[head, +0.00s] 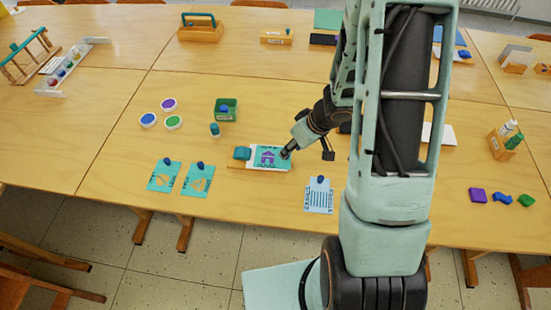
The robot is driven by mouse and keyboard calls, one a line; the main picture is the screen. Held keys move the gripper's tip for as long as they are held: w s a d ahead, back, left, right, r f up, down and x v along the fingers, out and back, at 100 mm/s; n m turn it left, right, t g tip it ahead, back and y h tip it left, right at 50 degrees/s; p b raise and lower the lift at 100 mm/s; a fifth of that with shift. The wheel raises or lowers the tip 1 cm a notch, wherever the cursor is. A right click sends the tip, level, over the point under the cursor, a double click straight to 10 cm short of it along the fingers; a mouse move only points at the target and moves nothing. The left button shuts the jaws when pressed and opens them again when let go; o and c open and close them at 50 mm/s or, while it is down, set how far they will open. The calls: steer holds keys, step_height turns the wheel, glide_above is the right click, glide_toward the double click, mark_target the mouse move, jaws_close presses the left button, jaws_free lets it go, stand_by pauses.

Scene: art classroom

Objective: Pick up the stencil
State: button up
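A teal sheet with a purple cut-out-like pattern (268,158), which looks like the stencil, lies on a white board near the front middle of the table. A teal block (242,153) sits at its left end. My gripper (286,154) reaches in from the upper right, its dark tip over the sheet's right part. I cannot tell whether it touches the sheet or whether the fingers are open. Two teal cards with orange shapes and blue knobs, the left card (163,176) and the right card (198,179), lie to the left.
A pale blue card with a knob (319,196) lies at front right of the sheet. Three paint pots, one of them purple (168,104), and a green box (226,109) stand behind left. Coloured blocks, one purple (477,195), lie far right. My arm hides the table's middle right.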

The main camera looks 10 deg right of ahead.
mark_target(273, 155)
steer(key=b+x, duration=0.1)
steer(key=x, duration=0.2)
steer(key=shift+w+f+b, duration=0.2)
steer(key=shift+f+b, duration=0.15)
steer(key=shift+r, duration=0.1)
steer(key=shift+c, duration=0.2)
jaws_close()
steer(key=shift+r, duration=0.1)
